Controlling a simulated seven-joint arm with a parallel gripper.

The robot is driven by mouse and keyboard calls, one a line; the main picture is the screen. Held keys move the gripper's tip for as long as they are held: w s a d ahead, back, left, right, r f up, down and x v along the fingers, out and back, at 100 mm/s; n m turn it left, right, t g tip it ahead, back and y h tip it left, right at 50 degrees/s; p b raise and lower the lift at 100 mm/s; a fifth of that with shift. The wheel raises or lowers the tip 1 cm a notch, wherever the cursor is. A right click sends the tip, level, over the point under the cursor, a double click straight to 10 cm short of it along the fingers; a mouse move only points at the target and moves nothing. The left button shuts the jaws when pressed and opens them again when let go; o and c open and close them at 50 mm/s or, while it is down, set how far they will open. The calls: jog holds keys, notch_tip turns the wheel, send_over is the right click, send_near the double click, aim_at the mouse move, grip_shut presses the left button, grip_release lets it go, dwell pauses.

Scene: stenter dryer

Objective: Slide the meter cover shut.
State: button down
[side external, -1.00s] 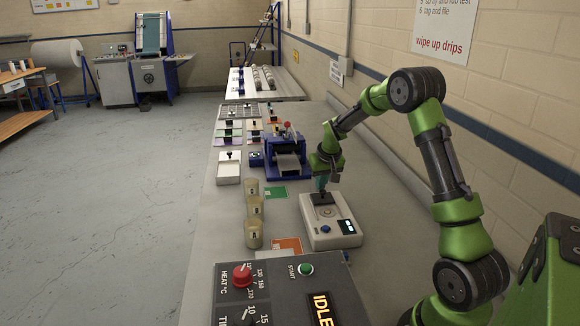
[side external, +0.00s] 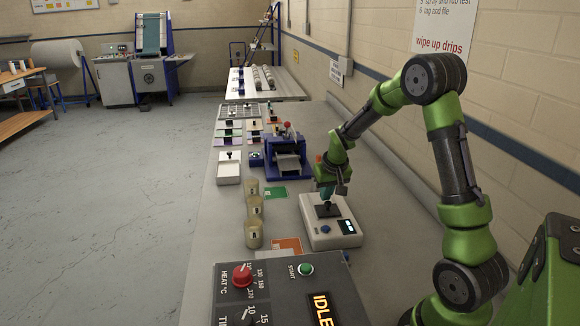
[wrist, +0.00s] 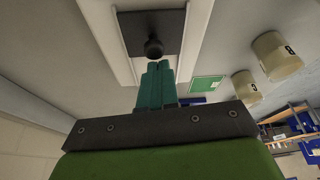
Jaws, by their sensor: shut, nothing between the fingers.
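The white meter (side external: 340,234) sits on the bench with a small lit display and a blue button at its near end. Its dark, flat cover (side external: 335,211) lies on the top and hides the round spot there. In the wrist view the cover (wrist: 133,27) carries a round black knob (wrist: 153,48) and lies between two pale rails. My gripper (side external: 326,197) is shut and empty, with its teal fingers low over the cover. In the wrist view its fingertips (wrist: 156,66) are right beside the knob; I cannot tell whether they touch it.
Three beige cups (side external: 254,208) stand left of the meter. A green card (side external: 275,193) and an orange card (side external: 287,245) lie nearby. A blue machine (side external: 287,157) stands behind, and a control panel (side external: 270,300) is in front.

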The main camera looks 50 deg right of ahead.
aim_at(325, 207)
jog(key=w+d+r, duration=0.1)
jog(key=w+d, duration=0.1)
jog(key=shift+w+r, duration=0.4)
jog(key=v, duration=0.9)
jog(key=s+a+r+n+t+y, duration=0.1)
jog(key=s+a+r, duration=0.1)
jog(key=s+a, duration=0.3)
jog(key=s+a+r+n+t+y, duration=0.1)
jog(key=s+a, duration=0.5)
jog(key=a, duration=0.7)
jog(key=s+a+r+n+t+y, duration=0.1)
jog(key=s+a+r+t+y, duration=0.1)
jog(key=s+a, duration=0.3)
jog(key=a+r, duration=0.1)
jog(key=a, duration=0.3)
jog(key=shift+s+r, duration=0.15)
jog(key=shift+s, duration=0.05)
